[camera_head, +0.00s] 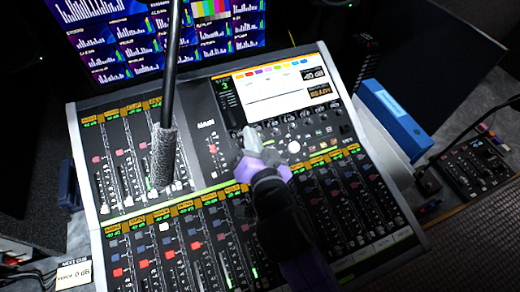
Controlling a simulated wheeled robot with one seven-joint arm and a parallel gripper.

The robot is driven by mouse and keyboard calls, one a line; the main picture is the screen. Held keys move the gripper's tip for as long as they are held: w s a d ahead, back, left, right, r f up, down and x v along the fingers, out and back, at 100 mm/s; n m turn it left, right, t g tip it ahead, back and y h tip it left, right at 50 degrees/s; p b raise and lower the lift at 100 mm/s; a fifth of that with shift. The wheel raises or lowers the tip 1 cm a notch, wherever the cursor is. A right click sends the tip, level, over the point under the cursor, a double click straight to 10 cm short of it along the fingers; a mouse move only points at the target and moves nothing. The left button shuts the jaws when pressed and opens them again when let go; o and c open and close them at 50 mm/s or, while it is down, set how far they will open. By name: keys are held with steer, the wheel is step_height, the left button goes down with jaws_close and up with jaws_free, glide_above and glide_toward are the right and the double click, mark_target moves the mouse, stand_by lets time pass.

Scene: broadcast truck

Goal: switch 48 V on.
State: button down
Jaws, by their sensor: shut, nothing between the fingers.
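The mixing console (208,192) fills the middle of the head view. Its screen (275,90) is at the upper right of the panel, with a row of knobs (300,120) and small buttons (320,142) below it. No 48 V label can be read, and I cannot tell which control is the 48 V switch. A round white control (294,147) stands just right of my gripper. My gripper (251,135) is shut and empty, over the panel just below the screen's lower left. It hides the controls under it, and I cannot tell if it touches the panel.
A gooseneck microphone (163,150) rises over the left faders. A monitor (165,35) with level meters stands behind the console. A blue binder (395,115) is at the right, and a small black control box (472,168) lies farther right.

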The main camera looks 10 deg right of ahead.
steer(key=d+f+m+g+h, duration=0.2)
steer(key=d+f+m+h, duration=0.1)
steer(key=d+f+m, duration=0.1)
steer(key=f+m, duration=0.1)
steer(key=m, duration=0.1)
steer(key=shift+w+m, duration=0.3)
steer(key=shift+m, duration=0.1)
steer(key=shift+f, duration=0.15)
steer(key=w+f+b, duration=0.1)
steer(key=f, duration=0.1)
steer(key=f+b, duration=0.2)
steer(key=w+f+b, duration=0.1)
steer(key=f+b, duration=0.1)
steer(key=shift+w+a+f, duration=0.3)
steer(key=shift+a, duration=0.05)
steer(key=shift+w+f+b, duration=0.4)
steer(key=shift+f+b, duration=0.2)
steer(key=shift+b, duration=0.1)
steer(key=shift+a+f, duration=0.1)
stand_by(1.0)
steer(key=shift+w+f+b, duration=0.15)
steer(key=shift+f+b, duration=0.15)
steer(key=shift+b, duration=0.35)
